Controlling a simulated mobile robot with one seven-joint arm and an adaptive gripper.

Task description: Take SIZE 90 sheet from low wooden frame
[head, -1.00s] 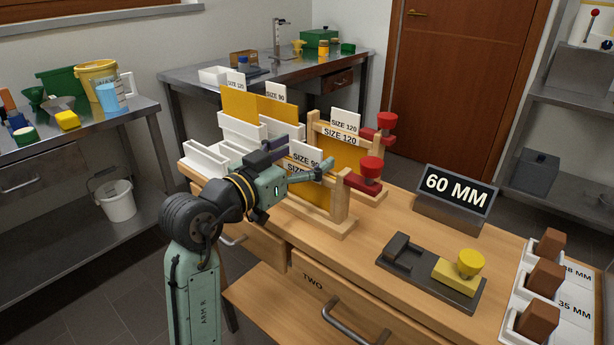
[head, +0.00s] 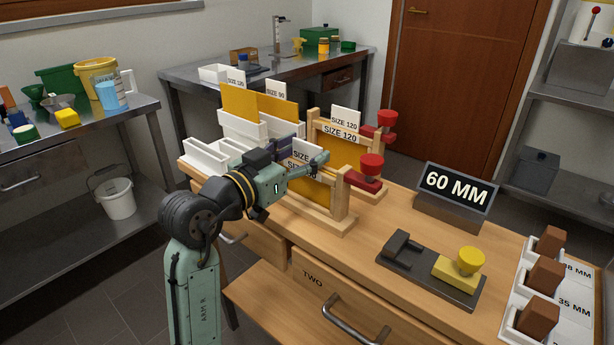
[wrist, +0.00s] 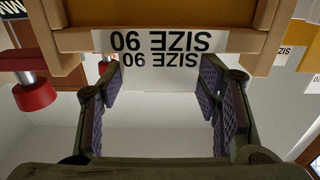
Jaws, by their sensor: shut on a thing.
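The SIZE 90 sheet shows as a white labelled tab (head: 305,148) above the low wooden frame (head: 341,205) on the wooden bench. My gripper (head: 299,158) is at this tab, with a finger on either side. In the wrist view the gripper (wrist: 162,98) is shut on the white sheet (wrist: 165,82), whose SIZE 90 print appears upside down. The frame's bar (wrist: 205,40) and its own SIZE 90 label (wrist: 160,42) lie just beyond the fingertips. The fingers partly hide the sheet and the frame's label in the head view. The sheet's lower part is behind the frame.
A second wooden frame (head: 313,130), labelled SIZE 120, stands close behind, with red clamp knobs (head: 372,166) at its right. White racks with yellow sheets (head: 240,105) stand to the left. A dark 60 MM sign (head: 455,190) and a black tray (head: 415,262) are to the right.

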